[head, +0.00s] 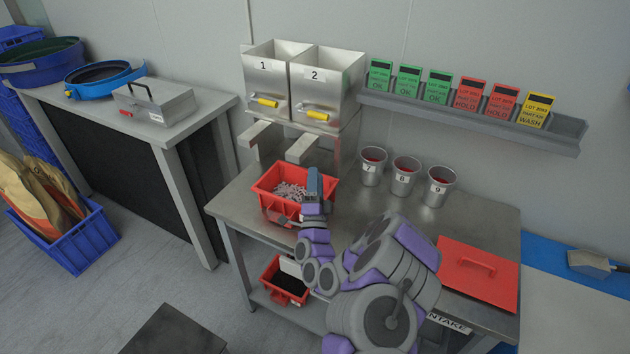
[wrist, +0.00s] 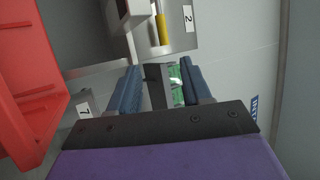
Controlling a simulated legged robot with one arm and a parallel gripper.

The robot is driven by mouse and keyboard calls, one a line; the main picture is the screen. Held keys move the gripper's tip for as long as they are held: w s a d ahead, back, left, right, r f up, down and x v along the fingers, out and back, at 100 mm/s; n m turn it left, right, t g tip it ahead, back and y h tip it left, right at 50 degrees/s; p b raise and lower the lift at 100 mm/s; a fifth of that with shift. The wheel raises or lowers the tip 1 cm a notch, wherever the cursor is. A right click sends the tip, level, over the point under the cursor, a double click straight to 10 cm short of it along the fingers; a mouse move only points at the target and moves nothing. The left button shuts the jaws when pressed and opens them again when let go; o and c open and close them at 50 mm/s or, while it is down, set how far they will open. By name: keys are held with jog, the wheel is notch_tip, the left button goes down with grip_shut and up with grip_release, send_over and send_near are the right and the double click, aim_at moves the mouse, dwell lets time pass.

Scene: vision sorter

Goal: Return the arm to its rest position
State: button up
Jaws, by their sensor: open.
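My arm reaches from the lower right of the head view over the steel workbench (head: 235,205). My gripper (head: 314,178) is at the right part of the red bin (head: 292,207), which holds pale small parts (head: 290,191). In the head view it appears to be above the bin, though the exact height is hard to tell. In the wrist view the two blue fingers of the gripper (wrist: 161,88) stand apart with nothing held between them. The red bin (wrist: 25,90) shows at the left of that view, beside the fingers.
Hoppers 1 (head: 267,82) and 2 (head: 327,85) stand behind the bin. Cups 7 (head: 371,168), 8 (head: 404,178) and 9 (head: 438,188) are to the right. A card rail (head: 560,140) is on the wall. A red lid (head: 478,273) lies at the bench's right.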

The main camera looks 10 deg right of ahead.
dwell(0.4)
jog(key=w+a+r+n+g+y, duration=0.2)
jog(key=w+a+r+n+y, duration=0.15)
jog(key=a+y, duration=0.2)
jog(key=s+a+r+n+g+y, duration=0.2)
jog(key=s+a+n+g+y, duration=0.45)
jog(key=a+n+g, duration=0.3)
jog(key=s+d+n+g+h, duration=0.1)
jog(key=s+d+g, duration=0.3)
jog(key=s, duration=1.2)
jog(key=s+d+n+g+h, duration=0.2)
jog(key=s+d+g+h, duration=0.2)
jog(key=s+d, duration=0.4)
jog(key=s+d+n+g+h, duration=0.1)
jog(key=s+d+g, duration=0.5)
jog(key=s, duration=1.7)
jog(key=shift+s+r+h, duration=0.3)
jog(key=shift+r+h, duration=0.05)
jog(key=shift+h, duration=0.55)
